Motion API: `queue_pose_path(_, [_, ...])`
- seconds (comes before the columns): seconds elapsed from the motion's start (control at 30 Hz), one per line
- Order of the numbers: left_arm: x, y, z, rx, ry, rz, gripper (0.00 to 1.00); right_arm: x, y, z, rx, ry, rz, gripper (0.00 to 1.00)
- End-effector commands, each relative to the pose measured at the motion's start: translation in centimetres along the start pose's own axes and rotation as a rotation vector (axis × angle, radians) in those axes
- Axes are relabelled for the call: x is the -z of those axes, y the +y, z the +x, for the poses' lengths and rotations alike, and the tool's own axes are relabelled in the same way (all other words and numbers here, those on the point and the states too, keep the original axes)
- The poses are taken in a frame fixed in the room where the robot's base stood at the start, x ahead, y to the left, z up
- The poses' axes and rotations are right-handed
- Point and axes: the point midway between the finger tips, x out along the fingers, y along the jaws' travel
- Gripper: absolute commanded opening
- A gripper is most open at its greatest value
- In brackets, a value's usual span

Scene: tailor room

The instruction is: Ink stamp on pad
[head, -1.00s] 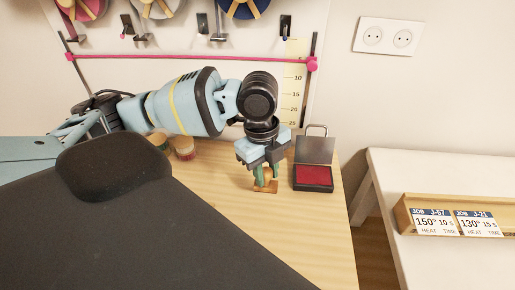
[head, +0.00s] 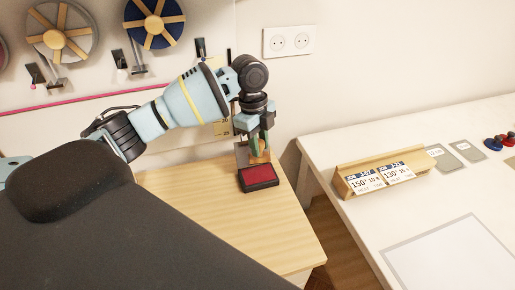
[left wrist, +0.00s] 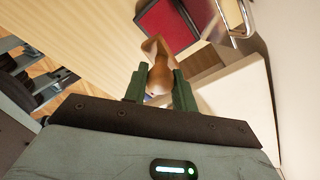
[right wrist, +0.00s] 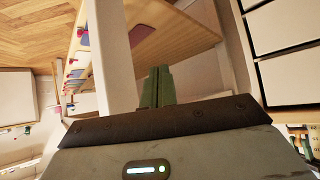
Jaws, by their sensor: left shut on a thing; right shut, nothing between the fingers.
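The ink pad (head: 258,177) lies open on the wooden table, its red surface up and its lid standing behind. It also shows in the left wrist view (left wrist: 166,27). My left gripper (head: 258,138) is shut on the wooden stamp (left wrist: 160,70), holding it by its handle. In the head view the stamp (head: 259,152) hangs above the far side of the pad and partly covers the lid. I cannot tell the exact gap to the pad. My right gripper (right wrist: 157,88) is shut and empty, away from the pad; it is not in the head view.
The wooden table (head: 215,215) is clear in front of the pad. A white table (head: 350,220) to the right bears a wooden card holder (head: 382,173) with job cards. Spools (head: 60,38) hang on the wall behind, with a socket (head: 289,42).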

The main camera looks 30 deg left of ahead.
Motion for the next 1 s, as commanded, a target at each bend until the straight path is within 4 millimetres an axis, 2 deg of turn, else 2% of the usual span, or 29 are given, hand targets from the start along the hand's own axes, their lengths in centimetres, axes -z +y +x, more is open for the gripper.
queue_pose_path(0.47, [-0.2,-0.1,0.9,-0.004,0.001,-0.002,0.04,-0.5,0.0,0.0,0.0,-0.01,0.003,0.0])
queue_pose_path(1.0, [-0.9,0.0,5.2,-0.006,0.0,-0.003,0.04,-3.7,-0.9,0.0,0.013,-0.072,0.024,0.0])
